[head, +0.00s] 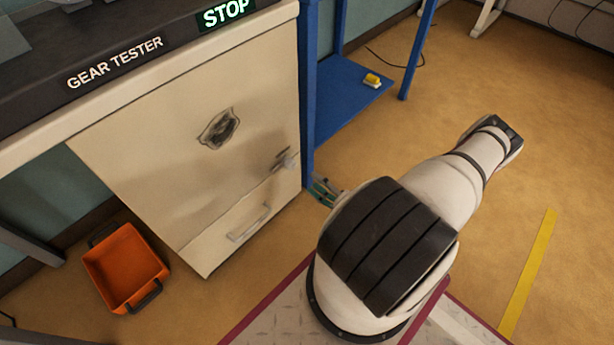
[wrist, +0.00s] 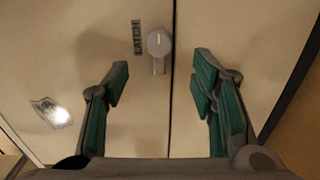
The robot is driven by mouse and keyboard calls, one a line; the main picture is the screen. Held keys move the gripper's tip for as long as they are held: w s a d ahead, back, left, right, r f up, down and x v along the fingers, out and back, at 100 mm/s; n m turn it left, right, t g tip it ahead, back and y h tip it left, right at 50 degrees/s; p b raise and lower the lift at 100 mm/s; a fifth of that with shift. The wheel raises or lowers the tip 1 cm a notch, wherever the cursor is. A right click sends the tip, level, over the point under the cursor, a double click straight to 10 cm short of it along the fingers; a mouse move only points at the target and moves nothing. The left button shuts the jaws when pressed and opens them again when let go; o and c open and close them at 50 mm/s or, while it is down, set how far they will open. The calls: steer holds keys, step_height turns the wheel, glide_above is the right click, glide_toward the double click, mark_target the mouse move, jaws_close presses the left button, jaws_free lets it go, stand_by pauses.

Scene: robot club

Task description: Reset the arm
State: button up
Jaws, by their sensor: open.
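My gripper (wrist: 160,75) is open and empty in the wrist view, with its two teal fingers spread apart. It faces a pale cabinet front (wrist: 150,125). A round grey latch knob (wrist: 158,44) beside the word LATCH shows between and beyond the fingertips, and no finger visibly touches it. In the head view, the teal fingers of my gripper (head: 323,190) show low beside the cabinet's right edge, partly hidden by my white arm. The cabinet front (head: 150,170) is shut there, with the latch knob (head: 284,160) near its right edge.
A drawer handle (head: 248,222) sits below the latch. An orange bin (head: 122,268) stands on the floor at left. The gear tester (head: 110,62) is above the cabinet. A blue shelf (head: 345,105) bears a yellow item (head: 372,80). Open floor lies at right, with a yellow line (head: 528,270).

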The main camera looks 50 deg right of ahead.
steer(key=shift+s, duration=0.5)
